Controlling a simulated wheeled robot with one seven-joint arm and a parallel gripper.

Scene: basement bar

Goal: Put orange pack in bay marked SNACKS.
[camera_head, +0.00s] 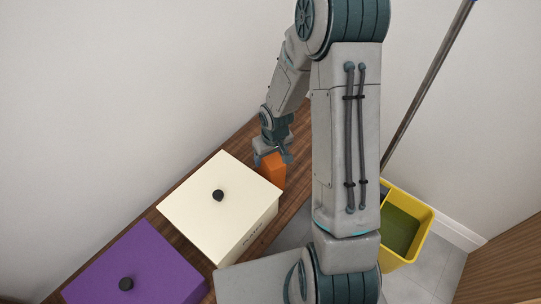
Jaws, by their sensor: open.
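The orange pack (274,172) stands upright on the wooden counter, just behind the right corner of a cream box. My gripper (273,158) is open at the top of the pack, with a finger showing on either side of it. I cannot tell whether the fingers touch it. A purple box (150,262) with a black knob sits at the lower left. No bay clearly marked SNACKS can be read.
The wooden counter (297,150) runs diagonally along a white wall, with a narrow bare strip on the right of the cream box. A yellow mop bucket (425,209) with a leaning pole (425,85) stands on the floor at right. My arm hides part of the middle.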

